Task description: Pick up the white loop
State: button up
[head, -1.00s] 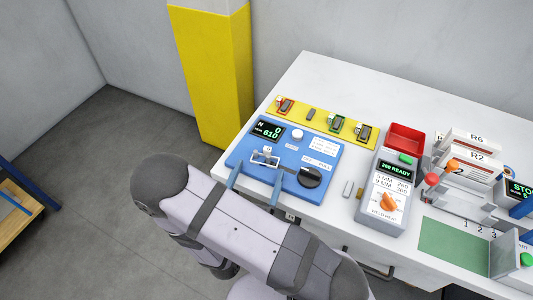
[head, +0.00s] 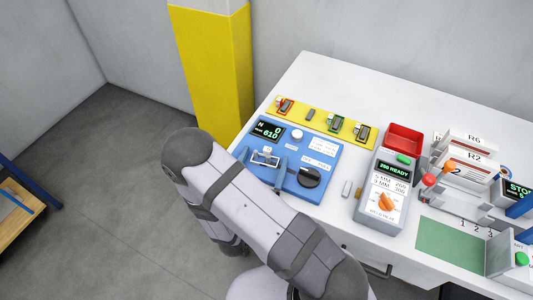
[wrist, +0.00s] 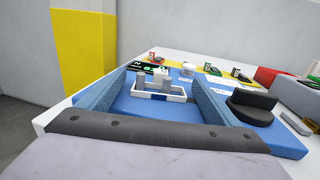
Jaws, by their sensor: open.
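The white loop (head: 265,159) lies on the blue panel (head: 312,186), left of its black knob. In the wrist view the loop (wrist: 177,97) is a low white band around grey posts (wrist: 140,80), with blue on part of its front side. My gripper (wrist: 161,82) is open. Its two blue fingers stand on the left and right of the loop, with visible gaps to it. In the head view my gripper (head: 262,162) is at the loop, and my arm hides part of the panel's near edge. I cannot tell how high the fingertips are above the panel.
A yellow strip (head: 345,127) with small coloured parts lies behind the panel. A black knob (head: 310,177) and a white round button (head: 297,135) rise from it. A grey device (head: 393,172) and red bin (head: 405,138) stand to the right. The table's back left is clear.

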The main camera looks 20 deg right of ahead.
aim_at(264, 164)
jog(key=shift+c, duration=0.7)
jog(key=c, duration=1.1)
jog(key=shift+o, duration=0.2)
jog(key=shift+r, duration=0.1)
notch_tip(264, 164, up, 10)
jog(key=shift+r+p, duration=0.55)
jog(key=shift+p, duration=0.1)
